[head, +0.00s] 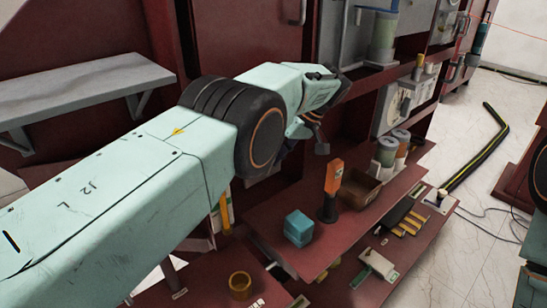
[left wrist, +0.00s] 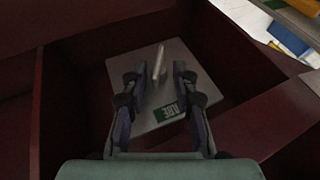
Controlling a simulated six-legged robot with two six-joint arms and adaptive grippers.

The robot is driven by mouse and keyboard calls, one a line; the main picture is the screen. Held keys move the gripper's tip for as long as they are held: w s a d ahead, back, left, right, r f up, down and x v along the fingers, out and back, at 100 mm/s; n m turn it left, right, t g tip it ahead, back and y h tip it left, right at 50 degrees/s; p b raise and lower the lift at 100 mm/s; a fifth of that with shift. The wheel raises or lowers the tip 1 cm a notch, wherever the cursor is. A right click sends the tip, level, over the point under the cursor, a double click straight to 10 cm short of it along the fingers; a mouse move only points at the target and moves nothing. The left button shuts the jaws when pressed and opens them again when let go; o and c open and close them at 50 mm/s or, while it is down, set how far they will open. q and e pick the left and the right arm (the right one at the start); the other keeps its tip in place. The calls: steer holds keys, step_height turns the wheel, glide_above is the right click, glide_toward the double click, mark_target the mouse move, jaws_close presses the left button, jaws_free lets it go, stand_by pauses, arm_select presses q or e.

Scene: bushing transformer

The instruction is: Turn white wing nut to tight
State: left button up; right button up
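A small upright white piece, likely the white wing nut (left wrist: 159,62), stands on a grey plate (left wrist: 190,55) with a green label (left wrist: 166,113) in the left wrist view. The plate lies inside a dark red compartment. My left gripper (left wrist: 158,78) is open, with one finger on each side of the white piece and visible gaps between. I cannot tell how far above the plate the fingertips are. In the head view, my left gripper (head: 317,140) is partly hidden behind its arm, and the wing nut under it is hidden. My right gripper is out of view.
Dark red walls (left wrist: 62,100) enclose the plate closely. On the red shelves stand a teal cube (head: 298,228), an orange-and-black tool (head: 332,190), a brown box (head: 360,185) and a pale fitting (head: 378,264) with a green label. Open floor (head: 470,255) is at right.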

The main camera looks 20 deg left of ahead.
arm_select(q)
step_height(320, 180, up, 10)
steer(key=shift+a+f, duration=0.15)
steer(key=shift+f, duration=0.1)
steer(key=shift+o, duration=0.5)
